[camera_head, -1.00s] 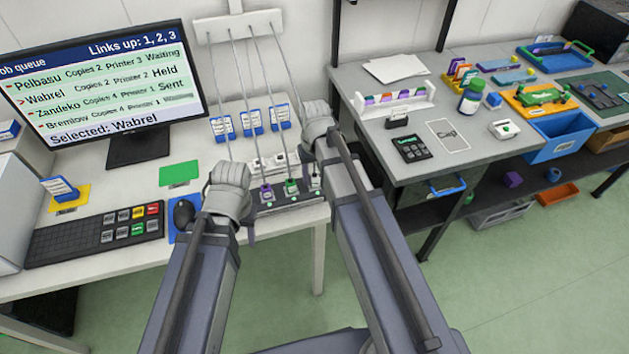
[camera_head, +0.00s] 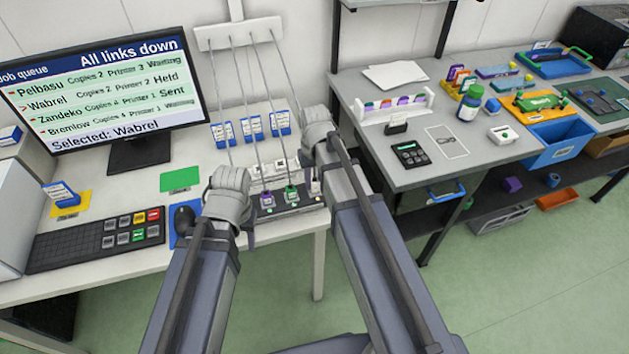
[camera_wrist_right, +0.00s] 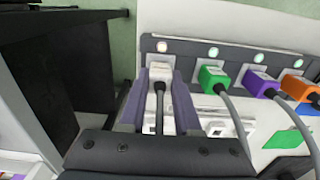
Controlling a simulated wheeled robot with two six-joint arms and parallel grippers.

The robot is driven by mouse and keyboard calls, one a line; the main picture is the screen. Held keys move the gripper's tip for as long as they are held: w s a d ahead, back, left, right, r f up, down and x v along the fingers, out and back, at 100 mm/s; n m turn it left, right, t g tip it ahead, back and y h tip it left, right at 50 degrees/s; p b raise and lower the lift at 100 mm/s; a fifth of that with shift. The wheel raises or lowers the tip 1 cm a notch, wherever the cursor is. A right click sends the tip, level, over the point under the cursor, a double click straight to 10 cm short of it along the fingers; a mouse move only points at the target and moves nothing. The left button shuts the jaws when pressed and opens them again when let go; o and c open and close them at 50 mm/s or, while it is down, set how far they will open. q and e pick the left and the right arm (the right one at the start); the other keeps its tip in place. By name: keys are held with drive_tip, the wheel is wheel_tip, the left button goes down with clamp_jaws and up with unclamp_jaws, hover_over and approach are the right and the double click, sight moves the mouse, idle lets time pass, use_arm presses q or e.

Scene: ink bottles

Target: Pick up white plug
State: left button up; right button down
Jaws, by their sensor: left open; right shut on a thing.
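The white plug (camera_wrist_right: 160,75) with a dark cable stands at the left end of the dark port strip (camera_wrist_right: 235,55) in the right wrist view. My right gripper (camera_wrist_right: 160,88) has its two purple fingers shut on the plug, one on each side. How deep the plug sits in its port cannot be told. In the head view the right gripper (camera_head: 318,135) is over the strip's right end, its fingers mostly hidden by the wrist. My left gripper (camera_head: 232,195) is open near the strip's left end, its fingertips largely hidden.
Green (camera_wrist_right: 211,78), purple (camera_wrist_right: 260,83) and orange (camera_wrist_right: 299,88) plugs stand close beside the white one, with cables hanging near. The monitor (camera_head: 107,85) reads "All links down". A keyboard (camera_head: 95,240) and mouse (camera_head: 185,218) lie left; a cluttered table stands right.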

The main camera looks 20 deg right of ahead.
sight(314, 180)
wheel_tip(314, 180, up, 9)
drive_tip(key=p, duration=0.8)
drive_tip(key=shift+r+p, duration=0.2)
drive_tip(key=shift+p, duration=0.2)
use_arm(q)
wheel_tip(314, 180, up, 9)
drive_tip(key=shift+r, duration=0.2)
use_arm(e)
drive_tip(key=shift+f, duration=0.1)
